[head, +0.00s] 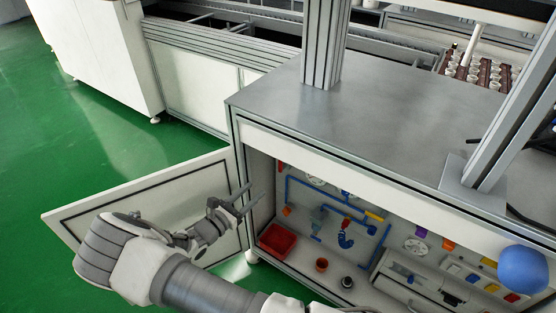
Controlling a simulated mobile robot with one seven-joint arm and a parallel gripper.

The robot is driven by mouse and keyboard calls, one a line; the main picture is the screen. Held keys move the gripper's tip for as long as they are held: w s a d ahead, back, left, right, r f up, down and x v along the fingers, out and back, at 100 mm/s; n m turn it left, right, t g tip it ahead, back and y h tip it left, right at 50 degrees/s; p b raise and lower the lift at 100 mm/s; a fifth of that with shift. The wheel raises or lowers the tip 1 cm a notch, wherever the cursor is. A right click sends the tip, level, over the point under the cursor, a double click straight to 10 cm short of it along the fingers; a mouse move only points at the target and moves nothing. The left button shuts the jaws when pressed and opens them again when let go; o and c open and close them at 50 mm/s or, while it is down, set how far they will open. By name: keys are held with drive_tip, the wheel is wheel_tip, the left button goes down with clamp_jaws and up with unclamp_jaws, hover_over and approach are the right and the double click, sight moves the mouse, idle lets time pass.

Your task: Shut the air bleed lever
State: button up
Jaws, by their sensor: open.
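An open cabinet (222,128) holds blue pipework (312,187) on its pale back panel. Small coloured parts sit along the pipes, among them a red part (346,223) above a blue curved piece (346,238) and a yellow part (374,216). Which of these is the air bleed lever I cannot tell at this size. My gripper (250,198) is open and empty. It is in front of the cabinet's left side, left of the pipework and apart from it in the picture.
The cabinet door (75,213) stands swung open to the left, behind my gripper. Inside are a red bin (278,241), an orange cup (321,265) and a dark round item (346,282). A blue ball (523,270) is at the right. Green floor (100,140) is clear at left.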

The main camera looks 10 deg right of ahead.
drive_tip(key=w+f+n+t, duration=0.1)
drive_tip(key=b, duration=0.5)
approach(279, 162)
drive_tip(key=x, duration=0.9)
drive_tip(key=shift+d+f, duration=0.15)
drive_tip(key=shift+w+d, duration=0.45)
clamp_jaws()
